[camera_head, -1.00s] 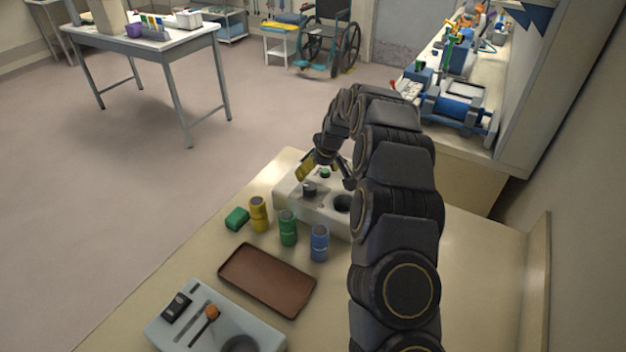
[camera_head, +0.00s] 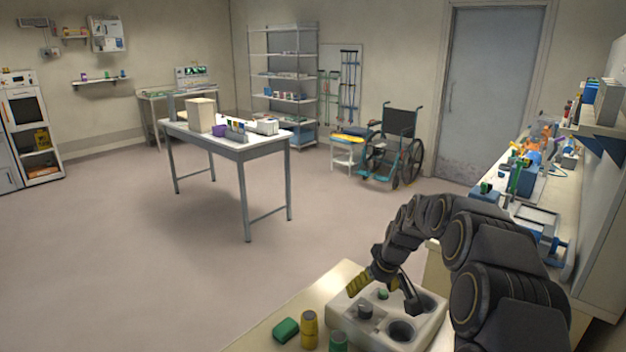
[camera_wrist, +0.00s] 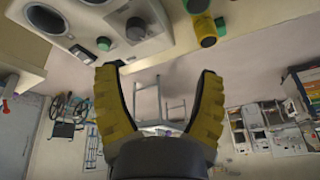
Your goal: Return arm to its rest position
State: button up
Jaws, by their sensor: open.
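My gripper (camera_head: 386,292) hangs at the end of my arched black arm, over the pale holder block with round holes (camera_head: 345,327). Its yellow-padded fingers are spread apart with nothing between them, as the wrist view (camera_wrist: 160,70) also shows. A grey round piece (camera_head: 365,311) and a small green piece (camera_head: 383,294) sit in the block, below the fingers. I cannot tell the exact gap between the fingertips and the block.
Left of the block are a green piece (camera_head: 285,330), a yellow can (camera_head: 309,331) and a partly cut-off green can (camera_head: 338,344). A cluttered side counter (camera_head: 560,190) stands at right. A table (camera_head: 245,150) and a wheelchair (camera_head: 397,150) stand beyond open floor.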

jog(key=s+a+r+g, duration=0.1)
jog(key=s+a+r, duration=0.15)
jog(key=s, duration=0.45)
jog(key=s+a+r+g, duration=0.1)
jog(key=s+a+r, duration=0.15)
jog(key=s, duration=0.35)
jog(key=s+a+r+g, duration=0.1)
jog(key=s+r, duration=0.3)
jog(key=s, duration=0.3)
jog(key=s+d+m+g+h, duration=0.1)
jog(key=s+m+g, duration=0.1)
jog(key=s, duration=1.9)
jog(key=shift+d+f+h, duration=0.2)
jog(key=shift+f+h, duration=0.05)
jog(key=shift+h, duration=0.15)
